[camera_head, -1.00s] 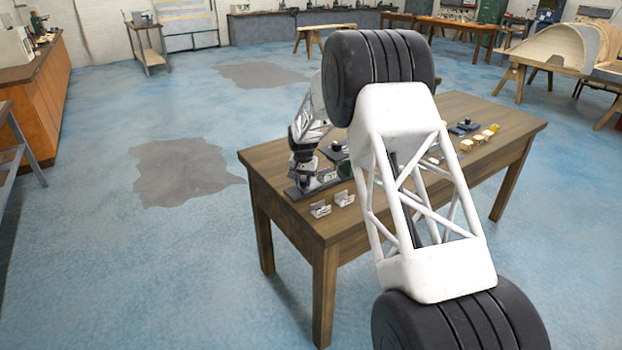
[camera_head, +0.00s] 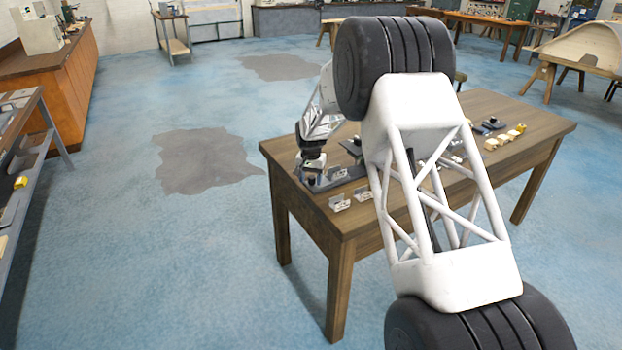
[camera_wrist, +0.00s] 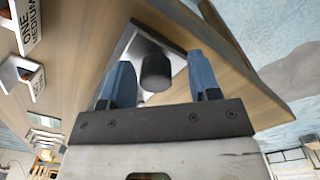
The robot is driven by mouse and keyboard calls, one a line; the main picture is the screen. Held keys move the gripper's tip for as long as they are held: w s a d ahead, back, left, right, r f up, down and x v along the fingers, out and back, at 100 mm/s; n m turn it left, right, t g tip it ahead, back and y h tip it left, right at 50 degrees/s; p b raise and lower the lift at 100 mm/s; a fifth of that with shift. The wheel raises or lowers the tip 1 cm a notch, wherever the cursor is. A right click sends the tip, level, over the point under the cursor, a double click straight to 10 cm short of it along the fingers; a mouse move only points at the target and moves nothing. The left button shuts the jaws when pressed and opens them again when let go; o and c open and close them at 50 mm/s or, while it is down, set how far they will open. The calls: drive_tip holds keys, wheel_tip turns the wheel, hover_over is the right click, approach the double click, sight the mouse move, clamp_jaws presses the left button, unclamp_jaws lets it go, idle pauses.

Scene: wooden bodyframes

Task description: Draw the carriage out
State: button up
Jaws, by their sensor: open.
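In the wrist view a dark round knob (camera_wrist: 156,72) stands on a grey metal plate (camera_wrist: 132,48), which looks like the carriage. My gripper (camera_wrist: 161,82) is open, with one blue finger on each side of the knob. A gap shows on both sides, so the fingers do not seem to press on it. In the head view my gripper (camera_head: 311,166) is low over the left end of the wooden table (camera_head: 350,222), at a dark rail-like fixture (camera_head: 345,180). The carriage is too small and covered there to make out clearly.
Small labelled cards (camera_head: 340,203) stand along the table's near edge; one label (camera_wrist: 28,20) fills the wrist view's upper left corner. Small yellow and pale blocks (camera_head: 503,139) lie at the right end. My arm hides the table's middle. Open floor lies left of the table.

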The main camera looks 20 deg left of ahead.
drive_tip(key=shift+r, duration=0.1)
drive_tip(key=shift+r, duration=3.8)
drive_tip(key=shift+d, duration=0.1)
drive_tip(key=shift+s+d+r, duration=0.1)
drive_tip(key=shift+d+r, duration=0.1)
drive_tip(key=shift+r, duration=0.05)
drive_tip(key=s+d+r+t, duration=0.1)
drive_tip(key=s+d+r, duration=1.05)
drive_tip(key=d, duration=0.25)
drive_tip(key=s+d+r, duration=1)
drive_tip(key=s+d, duration=0.2)
drive_tip(key=d, duration=0.2)
drive_tip(key=s+d+f, duration=0.1)
drive_tip(key=s+d, duration=0.4)
drive_tip(key=s, duration=0.7)
drive_tip(key=s+d+f+t, duration=0.1)
drive_tip(key=s+d, duration=0.4)
drive_tip(key=s, duration=0.6)
drive_tip(key=s+d+f, duration=0.1)
drive_tip(key=s+d, duration=0.4)
drive_tip(key=s, duration=0.7)
drive_tip(key=shift+s+d+t, duration=0.3)
drive_tip(key=shift+d, duration=0.05)
